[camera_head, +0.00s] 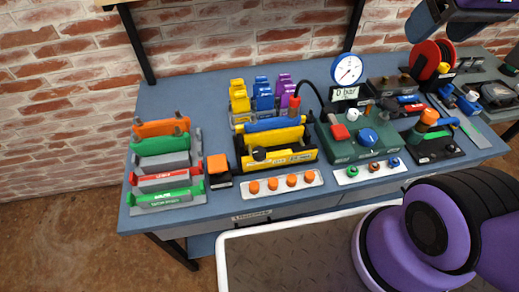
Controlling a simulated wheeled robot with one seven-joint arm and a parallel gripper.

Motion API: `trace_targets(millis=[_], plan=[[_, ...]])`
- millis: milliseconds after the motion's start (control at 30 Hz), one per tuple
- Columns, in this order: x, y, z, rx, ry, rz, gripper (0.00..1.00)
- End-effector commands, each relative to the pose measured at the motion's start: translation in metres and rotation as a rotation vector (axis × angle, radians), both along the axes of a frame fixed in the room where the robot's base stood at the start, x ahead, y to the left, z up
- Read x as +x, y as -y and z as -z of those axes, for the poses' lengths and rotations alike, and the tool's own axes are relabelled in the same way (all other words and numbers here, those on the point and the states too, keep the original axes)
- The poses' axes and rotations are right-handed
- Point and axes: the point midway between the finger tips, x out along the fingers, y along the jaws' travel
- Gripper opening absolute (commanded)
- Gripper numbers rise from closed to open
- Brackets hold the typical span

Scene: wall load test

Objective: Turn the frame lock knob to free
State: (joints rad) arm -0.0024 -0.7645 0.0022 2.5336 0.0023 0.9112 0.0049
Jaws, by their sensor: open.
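A yellow frame (285,160) stands near the front middle of the blue bench. A round black knob (259,154) sits on the left part of its front face and looks like the frame lock knob. Its pointer and the small label text beside it are too small to read, so I cannot tell its setting. A blue cylinder lies along the back of the frame. My purple and black arm shows at the lower right and the upper right, away from the knob. No gripper fingers can be made out in this view.
A green pressure unit (362,145) with a blue knob and gauge (347,69) stands right of the frame. An orange-topped block (218,167) stands left. A strip of orange buttons (286,185) lies in front. Coloured racks stand farther left; a red reel (425,58) is at back right.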

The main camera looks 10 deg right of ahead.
Motion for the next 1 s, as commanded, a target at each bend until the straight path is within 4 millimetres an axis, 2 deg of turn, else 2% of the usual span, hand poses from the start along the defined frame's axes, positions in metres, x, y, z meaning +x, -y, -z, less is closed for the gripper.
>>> trace_targets(millis=[167, 267, 467, 767, 1000], plan=[[0.007, -0.003, 0.002, 0.003, -0.017, 0.004, 0.69], [0.021, -0.008, 0.006, 0.009, -0.051, 0.013, 0.69], [0.06, -0.027, 0.024, 0.028, -0.151, 0.044, 0.69], [0.116, -0.061, 0.068, 0.057, -0.304, 0.094, 0.69], [0.152, -0.093, 0.115, 0.08, -0.43, 0.136, 0.69]])
